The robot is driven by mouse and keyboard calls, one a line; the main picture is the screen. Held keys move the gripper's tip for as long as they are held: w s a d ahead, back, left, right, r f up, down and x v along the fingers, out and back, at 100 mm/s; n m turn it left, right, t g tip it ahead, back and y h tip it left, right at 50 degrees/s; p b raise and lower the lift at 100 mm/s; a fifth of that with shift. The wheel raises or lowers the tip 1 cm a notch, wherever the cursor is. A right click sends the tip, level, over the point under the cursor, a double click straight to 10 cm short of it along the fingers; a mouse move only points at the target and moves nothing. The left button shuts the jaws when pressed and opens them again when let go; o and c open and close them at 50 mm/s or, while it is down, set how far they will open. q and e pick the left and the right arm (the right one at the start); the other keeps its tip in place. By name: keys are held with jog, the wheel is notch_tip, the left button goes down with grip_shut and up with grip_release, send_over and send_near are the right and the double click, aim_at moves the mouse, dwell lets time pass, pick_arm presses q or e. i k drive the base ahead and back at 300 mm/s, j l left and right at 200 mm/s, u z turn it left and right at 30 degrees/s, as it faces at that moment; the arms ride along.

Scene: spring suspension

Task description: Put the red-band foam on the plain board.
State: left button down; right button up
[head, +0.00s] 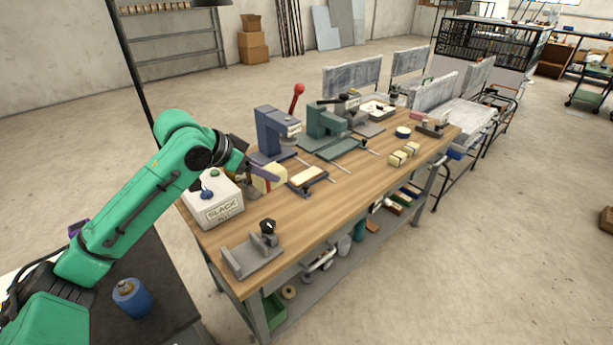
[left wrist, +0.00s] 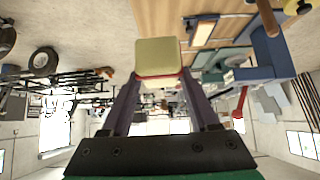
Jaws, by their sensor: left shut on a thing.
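My left gripper (head: 267,174) is shut on a cream foam block with a red band (left wrist: 158,57). The foam (head: 264,184) is at the left part of the wooden table, beside the white SLACK box. In the left wrist view the foam sits between the two purple fingers, with the red band close to the fingertips. A board with a pale top and dark edge (head: 307,179) lies to the right of the foam, in front of the blue press; I cannot tell if it is the plain board. My right gripper is not in view.
A blue press (head: 273,135) and a green press (head: 326,122) stand behind. The white SLACK box (head: 216,202) is at the left end, and a grey fixture (head: 252,256) is at the near end. Two banded cream blocks (head: 404,154) lie farther right. The table's front middle is clear.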

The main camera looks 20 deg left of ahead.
aim_at(308, 174)
jog(key=i, duration=1)
